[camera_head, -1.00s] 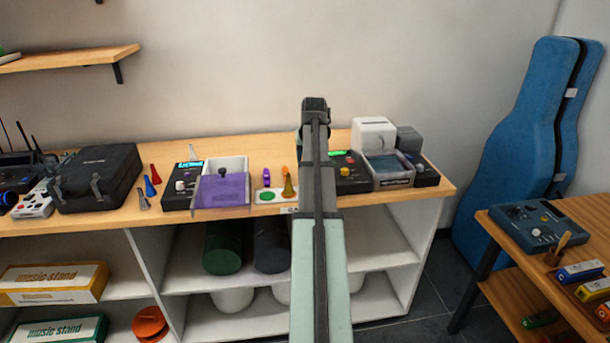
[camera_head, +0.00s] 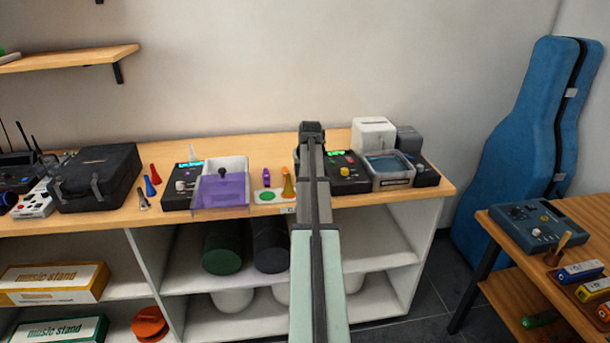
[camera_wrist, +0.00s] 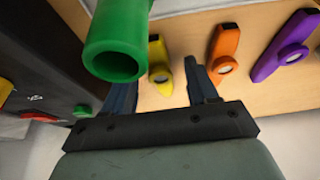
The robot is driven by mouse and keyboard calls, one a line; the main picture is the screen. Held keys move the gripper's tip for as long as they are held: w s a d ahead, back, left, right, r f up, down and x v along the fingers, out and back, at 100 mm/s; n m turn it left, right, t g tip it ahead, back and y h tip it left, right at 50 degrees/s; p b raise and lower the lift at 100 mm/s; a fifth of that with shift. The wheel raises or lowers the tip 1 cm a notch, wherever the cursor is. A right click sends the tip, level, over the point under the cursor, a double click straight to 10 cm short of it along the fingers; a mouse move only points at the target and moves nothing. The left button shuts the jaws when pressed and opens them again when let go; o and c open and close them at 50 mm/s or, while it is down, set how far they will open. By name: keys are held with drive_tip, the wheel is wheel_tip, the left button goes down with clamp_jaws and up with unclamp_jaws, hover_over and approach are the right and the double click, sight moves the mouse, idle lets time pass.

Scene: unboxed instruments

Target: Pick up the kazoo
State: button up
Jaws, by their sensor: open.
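In the wrist view a yellow kazoo (camera_wrist: 160,62), an orange kazoo (camera_wrist: 224,52) and a purple kazoo (camera_wrist: 287,48) lie in a row on the wooden top. The purple kazoo (camera_head: 267,177) also shows in the head view, left of my arm. My gripper (camera_wrist: 157,78) is open, its fingers on either side of the lower part of the yellow kazoo in the picture. I cannot tell how far above it they are. A green tube (camera_wrist: 115,45) with an open round end looms large beside the left finger. In the head view my gripper (camera_head: 312,133) is seen from behind and its fingers are hidden.
A purple-fronted bin (camera_head: 221,191) stands left of the kazoos. A black device (camera_head: 347,178) and a clear-lidded box (camera_head: 388,171) stand right of my arm. A black case (camera_head: 95,178) is farther left. The wall rises behind.

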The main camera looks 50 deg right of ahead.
drive_tip(key=shift+w+f, duration=0.1)
drive_tip(key=shift+f, duration=0.1)
clamp_jaws()
idle(0.4)
drive_tip(key=shift+r, duration=0.1)
